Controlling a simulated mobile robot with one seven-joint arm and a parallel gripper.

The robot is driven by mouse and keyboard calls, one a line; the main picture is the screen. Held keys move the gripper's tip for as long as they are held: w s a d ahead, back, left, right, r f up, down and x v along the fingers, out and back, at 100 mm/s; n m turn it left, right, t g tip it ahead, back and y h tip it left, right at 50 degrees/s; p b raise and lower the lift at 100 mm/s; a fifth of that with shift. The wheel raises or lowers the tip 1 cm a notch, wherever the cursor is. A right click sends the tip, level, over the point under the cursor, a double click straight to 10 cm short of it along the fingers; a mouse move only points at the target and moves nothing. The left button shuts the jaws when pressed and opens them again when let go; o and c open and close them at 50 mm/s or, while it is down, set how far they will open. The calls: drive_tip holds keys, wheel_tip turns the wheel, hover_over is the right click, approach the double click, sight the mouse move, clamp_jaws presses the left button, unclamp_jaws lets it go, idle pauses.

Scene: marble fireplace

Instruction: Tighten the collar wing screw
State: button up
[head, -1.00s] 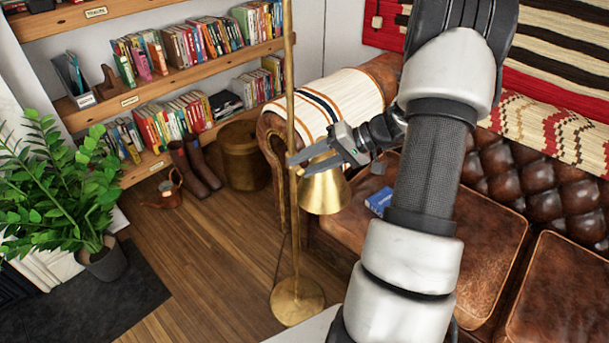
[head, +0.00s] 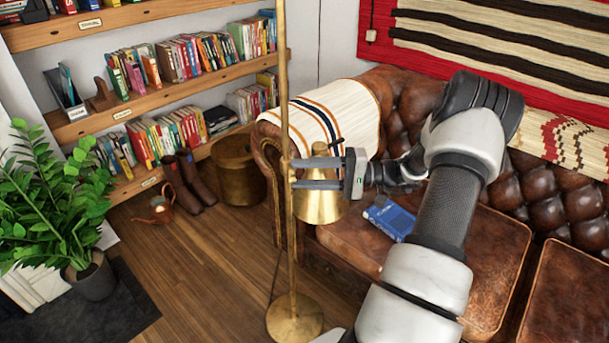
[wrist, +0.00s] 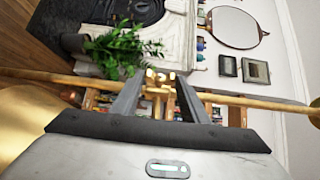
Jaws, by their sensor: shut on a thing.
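A brass floor lamp has a thin upright pole (head: 292,240), a bell-shaped shade (head: 322,203) and a round base (head: 294,318). A small brass collar (head: 288,171) sits on the pole at about shade height. My gripper (head: 290,174) reaches in from the right, its two fingers at the collar. In the wrist view the pole (wrist: 235,101) runs across the picture. My gripper (wrist: 160,80) is shut on the small brass wing screw (wrist: 158,93) between its fingers there. The screw's exact shape and turn are too small to tell.
The lampshade hangs close beside my gripper. A brown leather sofa (head: 350,240) with a striped blanket (head: 335,112) and a blue book (head: 389,218) is behind and right. Bookshelves (head: 185,75), boots (head: 188,182) and a plant (head: 55,205) are left. The wooden floor (head: 200,255) is open.

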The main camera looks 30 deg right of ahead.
idle(0.4)
drive_tip(key=o, duration=1.1)
drive_tip(key=shift+c, duration=0.2)
drive_tip(key=p+v, duration=0.2)
drive_tip(key=v, duration=1.5)
drive_tip(key=shift+f, duration=0.25)
drive_tip(key=shift+s+d, duration=0.1)
